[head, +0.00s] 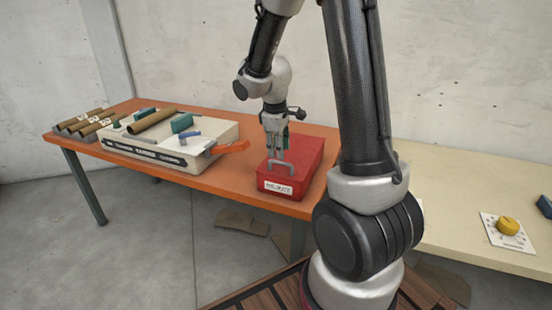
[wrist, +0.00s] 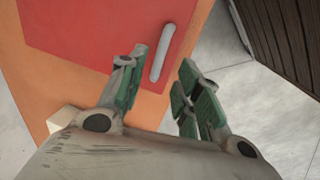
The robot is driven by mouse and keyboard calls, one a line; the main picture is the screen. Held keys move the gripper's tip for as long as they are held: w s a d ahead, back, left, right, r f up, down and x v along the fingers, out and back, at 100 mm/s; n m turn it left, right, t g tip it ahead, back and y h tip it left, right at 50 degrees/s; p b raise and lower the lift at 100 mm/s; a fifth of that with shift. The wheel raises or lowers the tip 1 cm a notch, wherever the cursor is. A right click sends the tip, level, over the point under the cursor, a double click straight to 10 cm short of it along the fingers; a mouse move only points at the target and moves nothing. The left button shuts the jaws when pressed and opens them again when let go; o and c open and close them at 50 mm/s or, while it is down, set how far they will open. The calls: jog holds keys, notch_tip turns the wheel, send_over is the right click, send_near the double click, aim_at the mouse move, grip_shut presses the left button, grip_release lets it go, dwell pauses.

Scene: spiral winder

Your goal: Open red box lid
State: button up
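The red box (head: 301,160) stands on the orange table with its lid shut. A grey bar handle (head: 281,166) is on the lid near the front edge, and a white label is on the front face. My gripper (head: 277,154) is above the lid, pointing down near the handle. In the wrist view, my gripper (wrist: 163,82) is open, with green pads on its two fingers. The handle (wrist: 163,52) shows beyond and between the fingertips, over the red lid (wrist: 90,35). The fingers do not appear closed on it.
Left of the box is a white winder machine (head: 190,150) with an orange handle (head: 232,147) pointing toward the box. Cardboard tubes (head: 75,124) lie at the table's far left. A cream table (head: 450,205) with a yellow knob (head: 507,225) is on the right.

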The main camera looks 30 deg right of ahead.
aim_at(280, 163)
jog(key=f, duration=0.3)
jog(key=d+f, duration=0.1)
jog(key=shift+w+f, duration=0.25)
jog(key=shift+f, duration=0.15)
grip_shut()
